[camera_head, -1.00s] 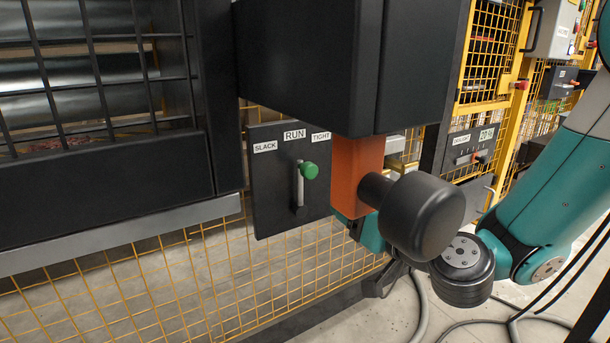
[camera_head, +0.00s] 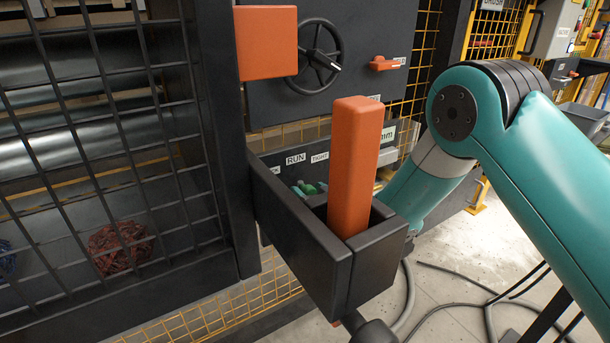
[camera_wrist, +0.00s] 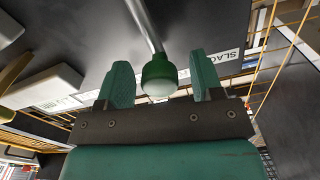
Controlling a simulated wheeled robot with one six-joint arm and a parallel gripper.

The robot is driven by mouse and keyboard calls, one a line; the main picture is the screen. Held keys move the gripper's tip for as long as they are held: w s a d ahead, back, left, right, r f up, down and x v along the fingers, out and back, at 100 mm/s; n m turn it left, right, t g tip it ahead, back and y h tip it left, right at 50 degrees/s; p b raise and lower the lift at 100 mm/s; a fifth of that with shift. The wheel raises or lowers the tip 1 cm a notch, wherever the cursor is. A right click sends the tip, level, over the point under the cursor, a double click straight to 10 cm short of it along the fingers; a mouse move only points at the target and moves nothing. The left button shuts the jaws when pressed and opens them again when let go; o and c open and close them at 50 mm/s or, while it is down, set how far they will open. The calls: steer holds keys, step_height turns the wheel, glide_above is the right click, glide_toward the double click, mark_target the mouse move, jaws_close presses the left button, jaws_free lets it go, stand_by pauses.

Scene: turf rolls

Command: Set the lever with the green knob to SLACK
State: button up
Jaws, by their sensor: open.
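The green knob (camera_wrist: 159,75) sits on a grey metal lever (camera_wrist: 145,25) in the wrist view. My gripper (camera_wrist: 161,64) is open, with one teal finger on each side of the knob and a visible gap to each. The SLACK label (camera_wrist: 229,62) lies on the dark panel to the right; another white label on the left is too oblique to read. In the head view the RUN label (camera_head: 296,158) and TIGHT label (camera_head: 319,157) show. The knob area there is mostly hidden behind a black housing, as is the SLACK label. I cannot tell exactly which mark the lever points to.
The black housing (camera_head: 300,248) with an upright orange bar (camera_head: 355,165) stands in front of the lever panel. A handwheel (camera_head: 318,57) and an orange block (camera_head: 267,42) are above. A barred guard (camera_head: 110,130) stands left. Open floor with cables lies right.

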steer(key=shift+p+x, duration=0.35)
steer(key=shift+x, duration=0.6)
steer(key=shift+f, duration=0.1)
steer(key=shift+c, duration=0.3)
